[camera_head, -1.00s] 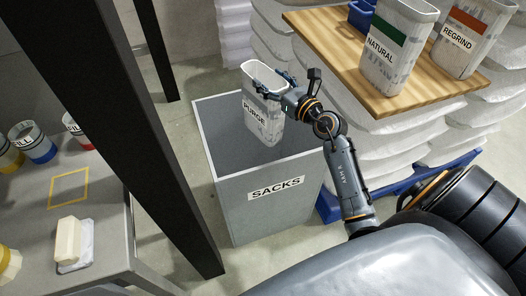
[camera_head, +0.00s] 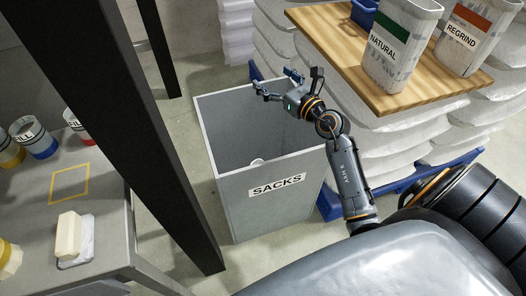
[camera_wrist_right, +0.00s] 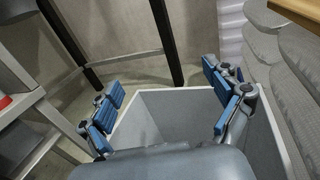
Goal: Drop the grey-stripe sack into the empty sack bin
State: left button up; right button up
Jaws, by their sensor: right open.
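The grey SACKS bin (camera_head: 262,205) stands on the floor with its top open. A small white piece (camera_head: 257,161) shows inside it, just behind the front wall. It looks like part of the PURGE sack, the rest of which is hidden by that wall. My right gripper (camera_head: 287,82) is open and empty above the back right of the bin. The right wrist view shows its blue-padded fingers (camera_wrist_right: 165,98) spread wide over the bin (camera_wrist_right: 183,100) with nothing between them. My left gripper is not in view.
A wooden board (camera_head: 345,40) at the upper right holds the NATURAL sack (camera_head: 385,65) and REGRIND sack (camera_head: 462,45). Stacked pale sacks lie below it on a blue pallet (camera_head: 400,185). A dark post (camera_head: 150,130) stands left of the bin, beside a grey table (camera_head: 95,215).

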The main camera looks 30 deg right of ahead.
jog(key=s, duration=1.1)
jog(key=shift+s+d, duration=0.3)
jog(key=shift+d, duration=0.15)
